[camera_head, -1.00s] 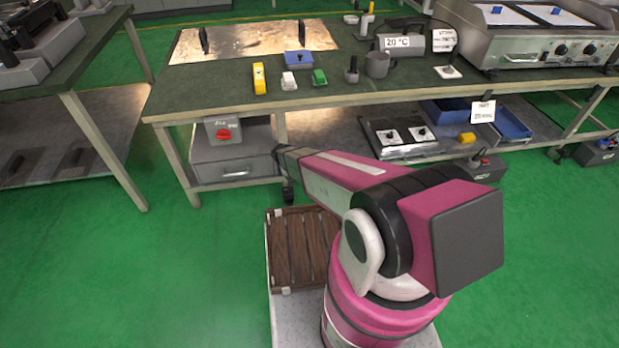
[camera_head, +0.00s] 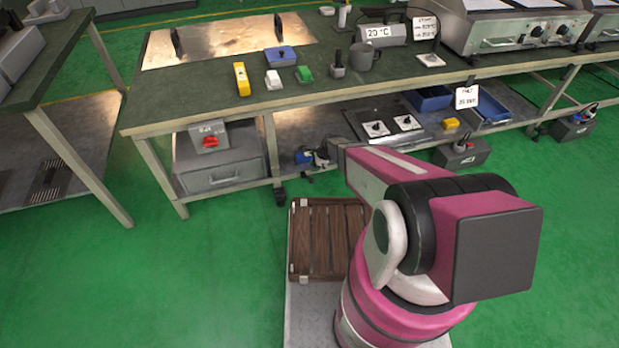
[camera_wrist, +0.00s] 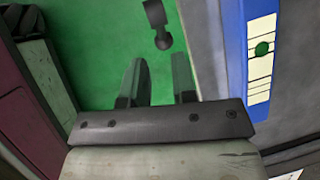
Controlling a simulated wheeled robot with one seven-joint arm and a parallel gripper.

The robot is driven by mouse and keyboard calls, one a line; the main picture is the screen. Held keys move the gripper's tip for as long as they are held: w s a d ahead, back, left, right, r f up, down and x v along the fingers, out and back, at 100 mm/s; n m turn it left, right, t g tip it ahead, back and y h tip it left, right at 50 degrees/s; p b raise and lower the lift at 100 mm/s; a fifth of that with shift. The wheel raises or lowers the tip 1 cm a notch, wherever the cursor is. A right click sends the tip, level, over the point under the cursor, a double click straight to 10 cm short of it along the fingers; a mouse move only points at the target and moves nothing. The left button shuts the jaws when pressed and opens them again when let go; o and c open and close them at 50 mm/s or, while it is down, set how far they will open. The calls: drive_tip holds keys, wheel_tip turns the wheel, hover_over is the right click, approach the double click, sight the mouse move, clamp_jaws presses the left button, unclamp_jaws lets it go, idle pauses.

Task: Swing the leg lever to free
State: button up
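My gripper (camera_wrist: 159,72) is open in the wrist view, its two fingers apart with green floor showing between them. A dark lever-like piece with a rounded end (camera_wrist: 158,24) is just beyond the fingertips, apart from them. I cannot tell for sure whether it is the leg lever. In the head view, the workbench's middle leg (camera_head: 271,150) ends in a dark foot or caster (camera_head: 280,196), left of my arm's far end. The lever cannot be made out there. My fingers are not clear in the head view.
A blue panel (camera_wrist: 262,30) with a green knob stands close right of my fingers. The workbench (camera_head: 200,118) carries several small items. A grey drawer box with a red switch (camera_head: 209,141) sits on its lower shelf. A wooden slatted crate (camera_head: 318,240) lies before my arm.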

sight(306, 177)
drive_tip(key=x, duration=1)
drive_tip(key=shift+r, duration=0.1)
drive_tip(key=shift+s, duration=0.1)
clamp_jaws()
